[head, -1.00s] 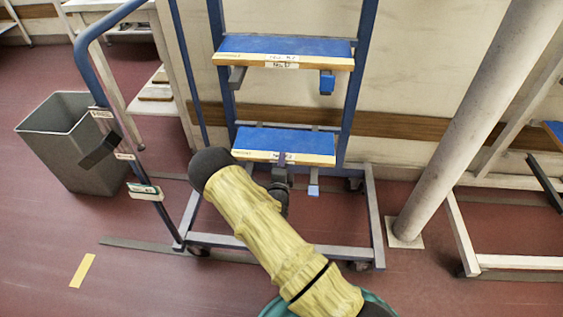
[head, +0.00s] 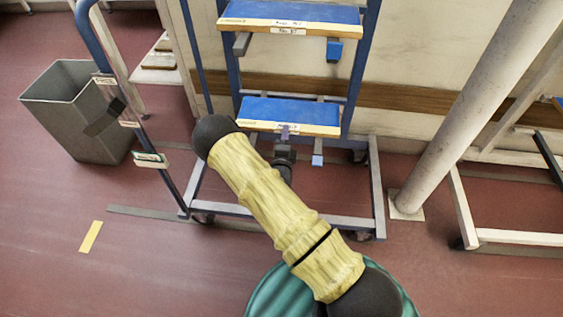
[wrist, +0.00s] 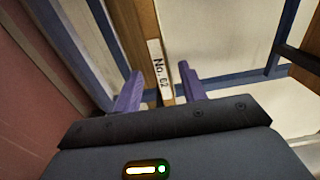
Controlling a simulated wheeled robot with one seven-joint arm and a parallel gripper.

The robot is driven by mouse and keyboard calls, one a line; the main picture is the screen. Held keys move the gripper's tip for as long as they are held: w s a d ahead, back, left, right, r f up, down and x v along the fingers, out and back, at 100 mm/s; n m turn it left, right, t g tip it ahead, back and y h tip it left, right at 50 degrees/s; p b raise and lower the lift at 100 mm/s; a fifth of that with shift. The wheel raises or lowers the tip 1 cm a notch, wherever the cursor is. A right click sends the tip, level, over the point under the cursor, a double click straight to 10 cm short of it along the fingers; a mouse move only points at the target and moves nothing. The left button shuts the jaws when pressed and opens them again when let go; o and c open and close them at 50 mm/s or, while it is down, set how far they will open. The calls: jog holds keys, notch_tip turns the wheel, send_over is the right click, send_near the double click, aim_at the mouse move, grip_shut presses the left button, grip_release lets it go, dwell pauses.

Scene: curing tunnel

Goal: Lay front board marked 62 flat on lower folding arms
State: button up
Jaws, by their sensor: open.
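The board marked No. 62 (wrist: 160,72) shows its label between my fingers in the wrist view. In the head view, the lower blue-topped board (head: 290,112) with a pale front edge lies level on the rack's lower arms. One lower arm's blue tip (head: 317,159) shows beneath it; the left one is hidden behind my arm. My gripper (wrist: 160,90) is open, its two purple fingers on either side of the labelled edge, with a visible gap at each. In the head view my gripper (head: 285,132) is at the middle of the lower board's front edge.
Another blue-topped board (head: 290,13) lies on the upper arms. A blue post with tags (head: 150,160) and a grey bin (head: 75,110) stand left. A slanted pale column (head: 465,110) stands right. Open red floor lies in front.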

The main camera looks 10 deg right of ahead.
jog(key=p+v, duration=0.3)
jog(key=v, duration=1.2)
jog(key=shift+s, duration=0.15)
jog(key=shift+r, duration=0.1)
